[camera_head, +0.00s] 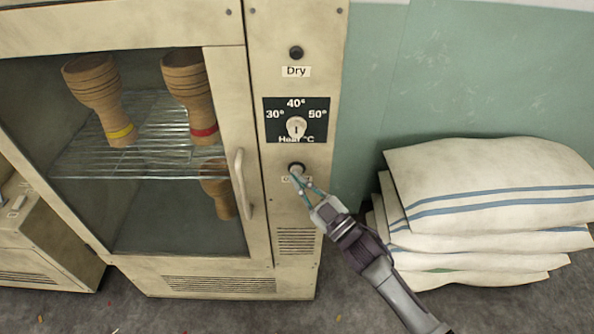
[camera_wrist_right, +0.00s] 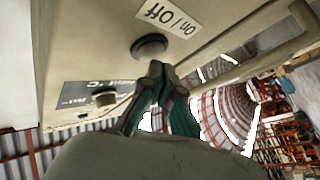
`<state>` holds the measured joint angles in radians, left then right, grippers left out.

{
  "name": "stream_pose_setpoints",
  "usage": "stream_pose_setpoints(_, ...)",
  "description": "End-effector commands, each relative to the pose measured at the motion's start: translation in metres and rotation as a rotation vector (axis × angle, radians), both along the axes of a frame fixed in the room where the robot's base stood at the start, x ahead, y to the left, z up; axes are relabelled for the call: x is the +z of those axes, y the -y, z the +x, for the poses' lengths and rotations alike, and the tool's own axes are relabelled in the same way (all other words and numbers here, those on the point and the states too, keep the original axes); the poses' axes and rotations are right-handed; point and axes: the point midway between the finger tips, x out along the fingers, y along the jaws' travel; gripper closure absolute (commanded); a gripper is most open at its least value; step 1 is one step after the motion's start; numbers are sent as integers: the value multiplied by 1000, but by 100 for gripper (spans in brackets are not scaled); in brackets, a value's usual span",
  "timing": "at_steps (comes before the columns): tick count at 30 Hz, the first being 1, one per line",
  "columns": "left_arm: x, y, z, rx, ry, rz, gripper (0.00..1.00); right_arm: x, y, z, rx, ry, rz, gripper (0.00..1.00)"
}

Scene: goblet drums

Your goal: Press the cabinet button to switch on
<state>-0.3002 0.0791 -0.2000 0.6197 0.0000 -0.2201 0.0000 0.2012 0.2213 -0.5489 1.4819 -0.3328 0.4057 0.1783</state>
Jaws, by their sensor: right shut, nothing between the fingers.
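The cabinet (camera_head: 225,285) is cream with a glass door and a control strip on its right side. The on/off button (camera_head: 296,168) is a dark round button low on the strip, and my right gripper (camera_head: 298,178) is in front of it. The right gripper is shut and empty, and its tips partly cover the button's label in the head view. In the right wrist view the dark button (camera_wrist_right: 149,47) sits beside the "On / Off" label (camera_wrist_right: 168,17). The fingertips (camera_wrist_right: 157,72) are very close to the button; I cannot tell whether they touch it. My left gripper is not in view.
A heat dial (camera_head: 296,127) and a black "Dry" button (camera_head: 296,53) are higher on the strip. The door handle (camera_head: 243,183) is left of my gripper. Goblet drums (camera_head: 95,90) stand on a wire shelf inside. Stacked white sacks (camera_head: 490,180) lie at the right.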

Motion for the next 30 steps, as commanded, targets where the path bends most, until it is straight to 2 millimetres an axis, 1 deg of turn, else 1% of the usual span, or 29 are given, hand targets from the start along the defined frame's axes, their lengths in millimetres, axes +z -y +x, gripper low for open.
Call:
stream_pose_setpoints(11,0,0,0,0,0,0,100,0,0,0,0,0,0,100)
stream_pose_setpoints(20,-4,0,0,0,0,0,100,0,0,9,0,1,0,100)
stream_pose_setpoints(30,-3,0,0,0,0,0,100,0,0,9,0,-1,-1,100)
